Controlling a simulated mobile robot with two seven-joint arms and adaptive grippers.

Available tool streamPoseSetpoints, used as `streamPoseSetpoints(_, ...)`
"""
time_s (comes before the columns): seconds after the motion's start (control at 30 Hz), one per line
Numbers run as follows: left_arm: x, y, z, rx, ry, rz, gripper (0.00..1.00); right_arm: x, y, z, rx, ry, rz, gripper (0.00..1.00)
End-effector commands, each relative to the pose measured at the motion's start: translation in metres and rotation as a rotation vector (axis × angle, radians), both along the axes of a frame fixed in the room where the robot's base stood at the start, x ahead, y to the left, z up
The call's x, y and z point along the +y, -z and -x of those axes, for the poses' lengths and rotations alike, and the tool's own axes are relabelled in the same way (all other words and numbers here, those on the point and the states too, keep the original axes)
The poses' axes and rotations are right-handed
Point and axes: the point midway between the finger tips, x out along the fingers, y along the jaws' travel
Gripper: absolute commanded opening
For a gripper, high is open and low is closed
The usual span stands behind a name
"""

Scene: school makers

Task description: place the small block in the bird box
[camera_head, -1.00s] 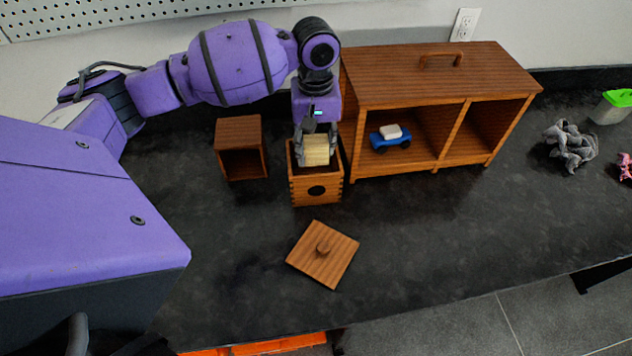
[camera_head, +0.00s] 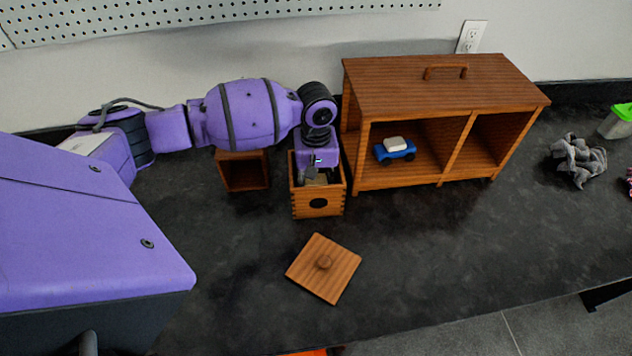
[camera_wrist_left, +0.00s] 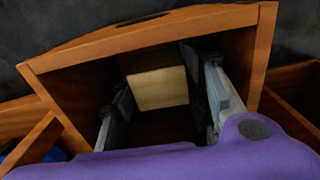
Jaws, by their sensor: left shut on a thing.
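The small block (camera_head: 317,181) is pale wood. It is down inside the open-topped bird box (camera_head: 318,204), a brown wooden box with a dark round hole in its front. My left gripper (camera_head: 314,178) reaches down into the box from above and is shut on the block. In the left wrist view the pale block (camera_wrist_left: 158,88) shows between the two fingers (camera_wrist_left: 160,100), inside the walls of the box (camera_wrist_left: 160,28). Whether the block touches the floor of the box is hidden. My right gripper is not in view.
A square wooden lid with a knob (camera_head: 324,268) lies in front of the box. A small open wooden box (camera_head: 244,172) stands to the left. A large wooden cabinet (camera_head: 440,85) with a blue toy car (camera_head: 395,150) stands close on the right. Grey cloth (camera_head: 578,160) lies far right.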

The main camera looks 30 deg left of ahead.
Motion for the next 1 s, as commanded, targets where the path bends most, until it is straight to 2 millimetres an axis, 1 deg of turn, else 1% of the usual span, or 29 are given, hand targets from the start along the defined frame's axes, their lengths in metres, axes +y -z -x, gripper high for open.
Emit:
streamPoseSetpoints(0.2, 0.000, 0.002, 0.000, -0.001, 0.000, 0.000, 0.15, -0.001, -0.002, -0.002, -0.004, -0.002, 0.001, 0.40)
streamPoseSetpoints(0.23, 0.000, 0.002, -0.001, -0.001, 0.000, 0.000, 0.45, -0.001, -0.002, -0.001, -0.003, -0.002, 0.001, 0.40)
streamPoseSetpoints(0.27, 0.000, 0.002, -0.001, -0.001, 0.000, 0.000, 0.49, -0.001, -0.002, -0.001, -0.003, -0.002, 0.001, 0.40)
streamPoseSetpoints(0.3, 0.000, 0.002, 0.000, -0.001, 0.000, 0.000, 0.50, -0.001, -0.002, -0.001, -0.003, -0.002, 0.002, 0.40)
streamPoseSetpoints(0.57, 0.000, 0.002, 0.000, -0.001, 0.000, -0.001, 0.50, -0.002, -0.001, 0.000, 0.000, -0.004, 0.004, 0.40)
streamPoseSetpoints(0.67, 0.000, -0.002, 0.000, -0.001, 0.000, -0.001, 0.50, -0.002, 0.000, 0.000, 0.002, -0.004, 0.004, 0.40)
streamPoseSetpoints(0.77, 0.000, -0.017, -0.001, -0.004, -0.001, 0.001, 0.50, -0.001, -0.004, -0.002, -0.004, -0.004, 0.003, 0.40)
streamPoseSetpoints(1.0, 0.000, -0.070, -0.001, -0.007, 0.000, 0.000, 0.50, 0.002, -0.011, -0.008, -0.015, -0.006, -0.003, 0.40)
